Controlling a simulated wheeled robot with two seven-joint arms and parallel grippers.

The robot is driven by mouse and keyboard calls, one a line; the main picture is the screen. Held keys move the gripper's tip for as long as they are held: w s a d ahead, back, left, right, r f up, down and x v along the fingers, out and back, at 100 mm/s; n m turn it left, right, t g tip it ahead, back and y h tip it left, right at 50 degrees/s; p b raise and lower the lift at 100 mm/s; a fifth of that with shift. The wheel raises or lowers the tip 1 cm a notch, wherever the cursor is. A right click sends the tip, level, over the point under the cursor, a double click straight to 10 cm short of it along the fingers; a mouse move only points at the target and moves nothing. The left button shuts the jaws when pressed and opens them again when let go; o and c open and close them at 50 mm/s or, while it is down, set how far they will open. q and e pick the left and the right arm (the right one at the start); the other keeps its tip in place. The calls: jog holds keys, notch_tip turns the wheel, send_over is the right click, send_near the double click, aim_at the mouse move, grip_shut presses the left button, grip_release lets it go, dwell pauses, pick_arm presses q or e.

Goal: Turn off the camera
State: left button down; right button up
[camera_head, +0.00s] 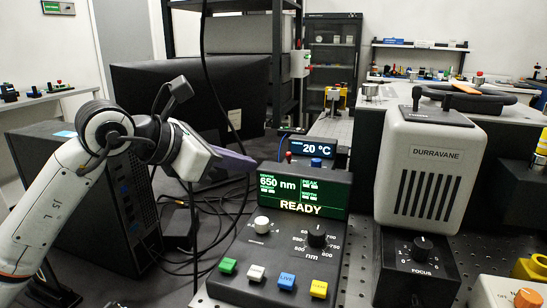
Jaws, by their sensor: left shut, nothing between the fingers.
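The control console (268,248) stands in the middle with a lit green screen (300,190) reading 650 nm and READY. On its front are a green button (228,265), a white button (256,273), a blue button (287,281) marked LIVE and a yellow button (319,289). A white knob (262,225) and a black nm dial (317,236) sit above them. I cannot tell which device is the camera. My left gripper (245,164) is shut and empty, above and left of the console screen. My right gripper is not in view.
A white vented DURRAVANE housing (431,165) stands right of the console on a black FOCUS box (417,265). A 20 °C display (318,150) is behind the screen. A dark monitor (200,95) and a computer tower (90,200) stand left. Loose cables lie beside the console.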

aim_at(289, 159)
pick_arm(q)
jog(key=w+d, duration=0.2)
jog(key=w+d+f, duration=0.1)
jog(key=w+d, duration=0.1)
jog(key=d, duration=0.1)
jog(key=shift+w+d+f, duration=0.15)
jog(key=shift+w, duration=0.2)
jog(key=shift+w+d, duration=0.3)
jog(key=shift+d, duration=0.1)
jog(key=shift+a, duration=0.1)
